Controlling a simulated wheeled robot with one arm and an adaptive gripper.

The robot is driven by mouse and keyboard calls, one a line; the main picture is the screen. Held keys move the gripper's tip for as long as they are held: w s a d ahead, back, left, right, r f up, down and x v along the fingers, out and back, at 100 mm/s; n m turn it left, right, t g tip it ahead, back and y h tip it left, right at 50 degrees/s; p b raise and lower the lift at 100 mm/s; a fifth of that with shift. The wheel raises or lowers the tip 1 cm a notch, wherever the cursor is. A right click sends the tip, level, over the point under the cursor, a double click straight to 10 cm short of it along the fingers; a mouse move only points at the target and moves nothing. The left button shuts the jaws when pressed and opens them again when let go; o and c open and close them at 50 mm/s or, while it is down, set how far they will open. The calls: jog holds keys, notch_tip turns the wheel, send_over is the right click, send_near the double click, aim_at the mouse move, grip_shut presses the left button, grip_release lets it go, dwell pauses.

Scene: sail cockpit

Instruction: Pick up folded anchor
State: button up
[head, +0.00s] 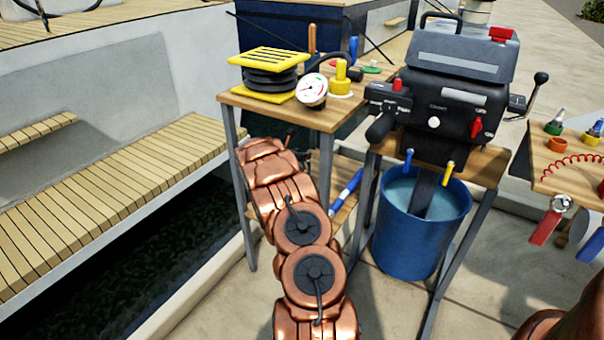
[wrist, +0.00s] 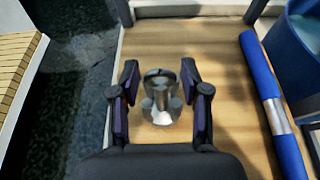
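In the wrist view a shiny grey metal piece, which looks like the folded anchor (wrist: 158,105), stands on a wooden shelf (wrist: 215,50). My gripper (wrist: 160,84) is open, with one dark finger to its left and one to its right. Narrow gaps seem to show between the fingers and the metal. In the head view my own copper-coloured arm and the table hide the anchor and my gripper.
A blue tube with a silver band (wrist: 272,110) lies on the shelf to the right. A blue bucket (head: 409,245) stands right of my arm, under an outboard motor (head: 440,115). The wooden table (head: 300,113) above carries a yellow-black pump (head: 268,78) and gauge (head: 312,90). Dark water lies left.

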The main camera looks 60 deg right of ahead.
grip_shut()
dwell(0.6)
